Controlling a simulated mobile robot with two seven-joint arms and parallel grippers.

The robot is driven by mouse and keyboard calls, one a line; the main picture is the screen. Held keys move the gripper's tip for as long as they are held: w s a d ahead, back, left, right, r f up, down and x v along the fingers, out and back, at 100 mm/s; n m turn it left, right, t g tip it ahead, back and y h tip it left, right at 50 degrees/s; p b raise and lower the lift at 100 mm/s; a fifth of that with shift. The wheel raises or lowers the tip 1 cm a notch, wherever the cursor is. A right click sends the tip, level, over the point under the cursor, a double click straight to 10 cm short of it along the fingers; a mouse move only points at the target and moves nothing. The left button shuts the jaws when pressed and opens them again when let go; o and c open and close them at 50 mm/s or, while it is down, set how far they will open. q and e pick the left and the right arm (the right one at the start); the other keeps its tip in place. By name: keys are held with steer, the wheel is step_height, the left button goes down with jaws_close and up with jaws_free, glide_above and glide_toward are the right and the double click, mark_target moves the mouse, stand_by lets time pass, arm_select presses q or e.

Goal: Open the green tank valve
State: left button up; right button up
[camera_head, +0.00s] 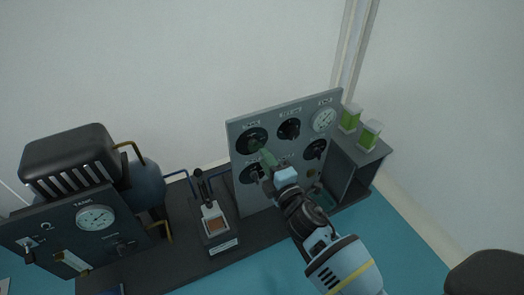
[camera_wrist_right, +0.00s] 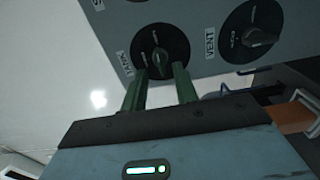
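The tank valve (camera_head: 252,140) is a round dark dial with a dark raised handle, at the upper left of the grey upright panel (camera_head: 238,195). In the right wrist view the dial (camera_wrist_right: 160,50) carries the label TANK beside it. My right gripper (camera_head: 266,157) has green fingers and points at this dial. In the wrist view the fingers of the right gripper (camera_wrist_right: 160,78) are apart, with the handle between or just beyond their tips; contact cannot be told. My left gripper is not in view.
A VENT dial (camera_wrist_right: 252,30) sits beside the tank dial. The panel also bears a gauge (camera_head: 324,119) and other dials. Green-filled containers (camera_head: 370,134) stand on the right.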

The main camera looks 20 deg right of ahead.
steer(key=s, duration=0.3)
steer(key=shift+d, duration=0.1)
stand_by(0.4)
